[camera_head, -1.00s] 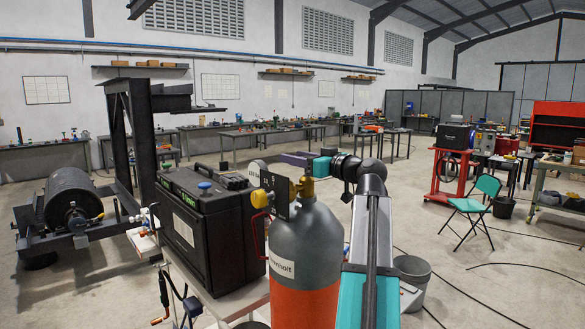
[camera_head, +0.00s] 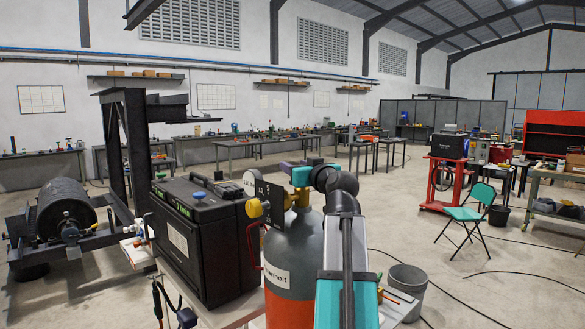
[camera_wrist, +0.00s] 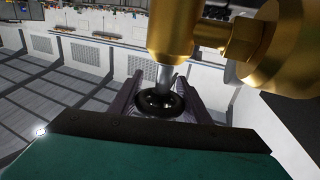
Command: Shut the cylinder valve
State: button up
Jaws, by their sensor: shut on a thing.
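The gas cylinder (camera_head: 308,247), grey above and orange-red below, stands upright in front of me in the head view. Its brass valve (camera_head: 297,199) is on top. In the wrist view the brass valve body (camera_wrist: 174,30) and a grey stem lead to a black round handwheel (camera_wrist: 160,103). My gripper (camera_wrist: 160,98) has its two dark fingers on either side of this wheel and is shut on it. In the head view my gripper (camera_head: 301,174) is at the valve's top, where its teal body hides the handwheel.
A large black battery-like box (camera_head: 205,240) stands close to the left. A grey bucket (camera_head: 408,283) and a teal chair (camera_head: 470,213) are to the right, with open floor between.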

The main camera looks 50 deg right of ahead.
dwell(0.3)
jog(key=o, duration=1)
jog(key=shift+o, duration=0.2)
jog(key=shift+s+a, duration=0.1)
jog(key=b+v, duration=0.3)
jog(key=v, duration=1)
jog(key=shift+s+b, duration=0.25)
jog(key=shift+b, duration=0.1)
jog(key=shift+a, duration=0.1)
